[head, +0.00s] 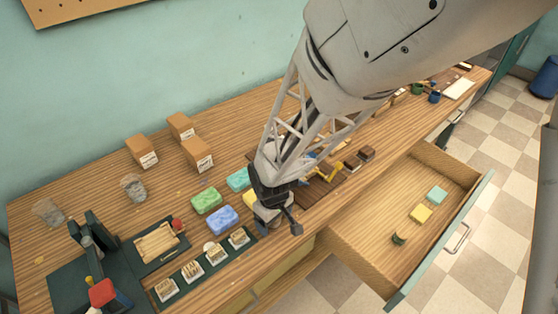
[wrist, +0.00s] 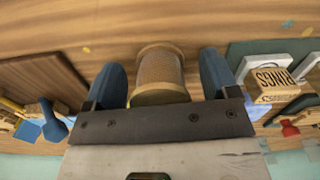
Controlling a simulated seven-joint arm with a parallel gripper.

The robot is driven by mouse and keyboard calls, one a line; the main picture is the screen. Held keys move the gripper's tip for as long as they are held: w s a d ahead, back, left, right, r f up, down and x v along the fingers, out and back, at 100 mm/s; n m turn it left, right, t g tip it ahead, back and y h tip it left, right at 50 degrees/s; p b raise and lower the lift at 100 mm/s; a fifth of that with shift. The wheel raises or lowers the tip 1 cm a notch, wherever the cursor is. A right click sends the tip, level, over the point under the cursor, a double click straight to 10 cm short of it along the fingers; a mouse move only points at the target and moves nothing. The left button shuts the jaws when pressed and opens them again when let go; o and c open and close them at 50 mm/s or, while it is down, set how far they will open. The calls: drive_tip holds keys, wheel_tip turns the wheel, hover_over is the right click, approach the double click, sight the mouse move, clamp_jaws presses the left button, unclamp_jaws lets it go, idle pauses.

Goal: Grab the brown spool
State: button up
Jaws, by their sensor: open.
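The brown spool (wrist: 160,70) is in the wrist view, a wound brown cylinder with paler rims, on the wooden bench. My gripper (wrist: 162,62) is open, with one blue-grey finger on each side of the spool. A gap shows between each finger and the spool. In the head view my gripper (head: 281,222) is low over the front part of the bench, and it and my arm mostly hide the spool there.
Green (head: 206,200) and blue (head: 222,219) soap bars lie left of my gripper. A dark brown board (head: 318,190) is to the right. An open drawer (head: 385,248) juts out at right.

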drive_tip(key=c, duration=1)
drive_tip(key=shift+r, duration=0.15)
drive_tip(key=shift+r, duration=0.7)
wheel_tip(320, 180, up, 2)
drive_tip(key=shift+r, duration=0.1)
drive_tip(key=s+d, duration=0.2)
drive_tip(key=s, duration=0.2)
drive_tip(key=s+d, duration=0.3)
drive_tip(key=s, duration=0.2)
drive_tip(key=s+d+r, duration=0.1)
drive_tip(key=s+d, duration=0.1)
drive_tip(key=s, duration=0.3)
drive_tip(key=shift+d+r, duration=0.1)
drive_tip(key=shift+d, duration=0.2)
